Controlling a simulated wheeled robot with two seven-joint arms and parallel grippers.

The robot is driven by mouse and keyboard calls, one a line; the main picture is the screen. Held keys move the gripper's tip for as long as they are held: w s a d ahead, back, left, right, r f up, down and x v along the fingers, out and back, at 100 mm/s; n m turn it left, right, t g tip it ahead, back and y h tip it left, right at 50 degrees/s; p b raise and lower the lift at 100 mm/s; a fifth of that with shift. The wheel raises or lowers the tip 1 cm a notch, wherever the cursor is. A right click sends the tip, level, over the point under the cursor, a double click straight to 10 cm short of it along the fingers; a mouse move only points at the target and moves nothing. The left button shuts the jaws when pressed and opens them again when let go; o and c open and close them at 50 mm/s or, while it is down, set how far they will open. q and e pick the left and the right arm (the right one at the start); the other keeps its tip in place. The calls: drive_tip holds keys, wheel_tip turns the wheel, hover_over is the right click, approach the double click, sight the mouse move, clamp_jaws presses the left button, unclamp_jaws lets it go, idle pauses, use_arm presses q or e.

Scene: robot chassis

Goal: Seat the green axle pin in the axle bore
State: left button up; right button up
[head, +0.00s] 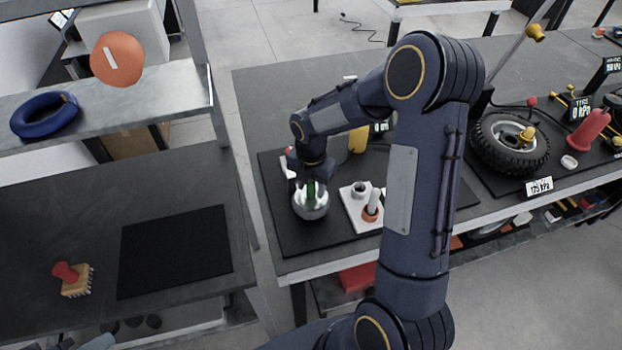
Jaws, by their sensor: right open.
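My right gripper (306,176) is at the end of the dark blue arm, over the black mat on the middle bench. It is open, and its fingers are small and partly hidden by the wrist. Just below it, a green piece (312,189), which looks like the axle pin, stands at the top of a shiny silver rounded part (311,207). I cannot tell whether the pin is fully down in a bore or touched by the fingers. My left gripper is not in view.
A white block (353,212) holding a grey ring and a white peg with an orange base stands right of the silver part. My right arm covers much of the bench. A tyre (490,150) lies farther right. The left bench has a brush (75,280) and an empty mat (175,252).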

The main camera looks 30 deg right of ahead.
wheel_tip(320, 180, up, 10)
drive_tip(key=shift+r+b, duration=0.25)
drive_tip(key=shift+b, duration=0.05)
drive_tip(key=shift+r, duration=0.75)
drive_tip(key=s+a+r+m+t+y, duration=0.2)
drive_tip(key=s+a+m, duration=0.1)
drive_tip(key=s+m, duration=0.8)
drive_tip(key=s+a+r+m+t+y, duration=0.1)
drive_tip(key=s+a+r+m+t, duration=0.1)
drive_tip(key=s+m, duration=0.9)
drive_tip(key=a+m+t, duration=0.1)
drive_tip(key=a+m, duration=0.1)
drive_tip(key=m, duration=0.2)
drive_tip(key=shift+a+r+t+y, duration=0.15)
drive_tip(key=shift+r+t+y, duration=0.15)
drive_tip(key=shift+y, duration=0.1)
drive_tip(key=shift+s, duration=0.1)
